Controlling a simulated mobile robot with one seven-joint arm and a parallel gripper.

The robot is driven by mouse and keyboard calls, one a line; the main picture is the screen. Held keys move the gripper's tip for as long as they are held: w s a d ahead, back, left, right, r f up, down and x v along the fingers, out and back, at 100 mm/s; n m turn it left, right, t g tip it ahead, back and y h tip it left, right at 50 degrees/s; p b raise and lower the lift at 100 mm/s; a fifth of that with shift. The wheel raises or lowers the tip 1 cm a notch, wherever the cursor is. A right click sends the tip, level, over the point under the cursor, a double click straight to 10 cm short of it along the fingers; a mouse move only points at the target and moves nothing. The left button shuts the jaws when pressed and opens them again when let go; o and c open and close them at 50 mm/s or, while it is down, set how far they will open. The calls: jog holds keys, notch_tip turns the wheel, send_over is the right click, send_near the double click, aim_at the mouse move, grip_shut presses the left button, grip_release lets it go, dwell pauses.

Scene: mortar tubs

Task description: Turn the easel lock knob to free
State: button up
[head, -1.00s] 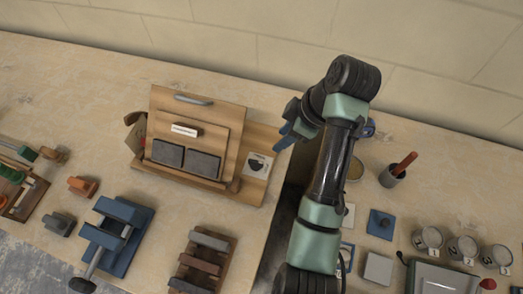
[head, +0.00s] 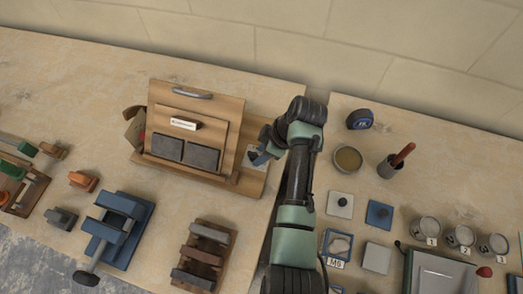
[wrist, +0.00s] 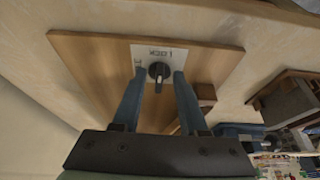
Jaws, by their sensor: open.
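The wooden easel (head: 235,110) stands on the left bench with two dark grey slabs on its ledge and a white label. In the wrist view the lock knob (wrist: 159,71) is black and round with a pale pointer line, on a white plate (wrist: 172,54) fixed to the wooden base board (wrist: 92,62). My gripper (wrist: 153,76) is open, with one blue finger on each side of the knob; I cannot tell if they touch it. In the head view my gripper (head: 262,150) is over the plate at the easel's right side and hides the knob.
A blue clamp (head: 118,228) and a wooden rack of bars (head: 205,255) stand in front of the easel. Right of my arm are a round tub (head: 347,159), a grey pot with a red handle (head: 390,166), tiles and numbered cups. A gap separates the benches.

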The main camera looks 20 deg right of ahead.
grip_shut()
dwell(0.6)
jog(key=n+b, duration=0.2)
jog(key=n+g+b, duration=0.1)
jog(key=shift+w+d+f+n+y+b, duration=0.2)
jog(key=shift+w+n+y+b, duration=0.1)
jog(key=shift+w+n+b, duration=0.1)
jog(key=n+b, duration=0.1)
jog(key=n+g+b, duration=0.1)
jog(key=n+b, duration=0.1)
jog(key=n+g+b, duration=0.1)
jog(key=shift+w+n, duration=0.3)
jog(key=n+b, duration=0.2)
jog(key=n+g+b, duration=0.1)
jog(key=shift+w+a+n, duration=0.15)
jog(key=shift+w+n, duration=0.1)
jog(key=shift+n, duration=0.05)
jog(key=shift+w+a+r+n+g+h+b, duration=0.15)
jog(key=shift+n+g+h+b, duration=0.3)
jog(key=shift+n, duration=0.65)
jog(key=shift+w+a+r+n+g+h+b, duration=0.15)
jog(key=shift+n+g+b, duration=0.45)
jog(key=shift+n, duration=0.5)
jog(key=shift+f, duration=0.1)
grip_release()
